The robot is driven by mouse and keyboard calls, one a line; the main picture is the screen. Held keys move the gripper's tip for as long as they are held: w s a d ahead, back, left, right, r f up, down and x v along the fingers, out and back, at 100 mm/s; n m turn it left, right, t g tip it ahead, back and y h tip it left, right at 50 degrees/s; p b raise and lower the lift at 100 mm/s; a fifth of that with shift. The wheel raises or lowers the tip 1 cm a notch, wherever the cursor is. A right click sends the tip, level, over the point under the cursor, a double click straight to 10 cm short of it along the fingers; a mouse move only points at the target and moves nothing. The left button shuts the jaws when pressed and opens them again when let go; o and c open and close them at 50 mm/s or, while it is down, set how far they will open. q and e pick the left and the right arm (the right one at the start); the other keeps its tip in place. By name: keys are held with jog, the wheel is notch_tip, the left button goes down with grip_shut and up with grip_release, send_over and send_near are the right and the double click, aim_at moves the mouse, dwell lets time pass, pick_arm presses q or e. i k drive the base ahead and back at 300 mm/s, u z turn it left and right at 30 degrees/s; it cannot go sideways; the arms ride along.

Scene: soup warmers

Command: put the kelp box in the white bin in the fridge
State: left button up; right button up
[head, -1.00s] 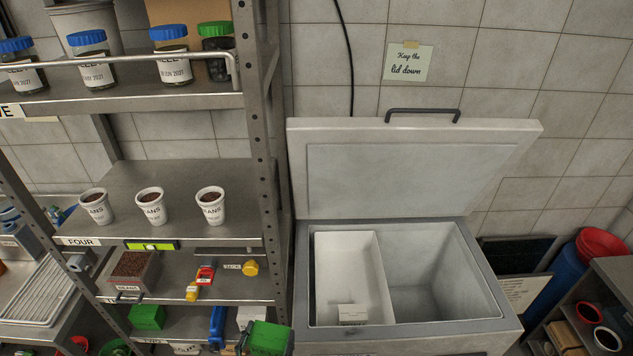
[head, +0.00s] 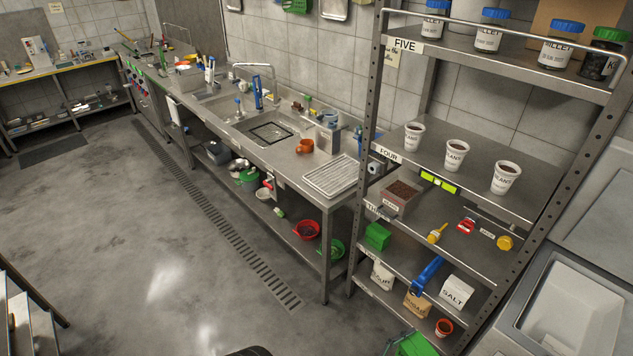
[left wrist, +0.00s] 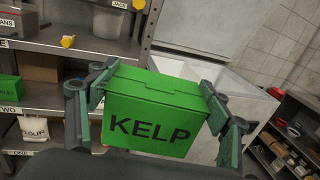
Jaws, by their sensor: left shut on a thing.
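The kelp box (left wrist: 155,115) is a green lidded box with KELP in dark letters on its front. My left gripper (left wrist: 155,100) is shut on it, one finger on each side, in the left wrist view. The box's green top also shows at the bottom edge of the head view (head: 412,344), in front of the shelf rack. The fridge (head: 517,303) is an open chest at the right edge of the head view, mostly cut off. The white bin (head: 572,312) inside it shows only in part. In the left wrist view the fridge (left wrist: 235,82) stands behind the box. My right gripper is out of view.
The sink counter (head: 280,145) runs behind to the left. The floor (head: 130,260) at left is open.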

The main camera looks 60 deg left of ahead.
aim_at(563, 319)
jog(key=z, duration=0.55)
jog(key=k, duration=0.15)
jog(key=u, duration=1.9)
jog(key=i, duration=1.45)
jog(key=z, duration=0.1)
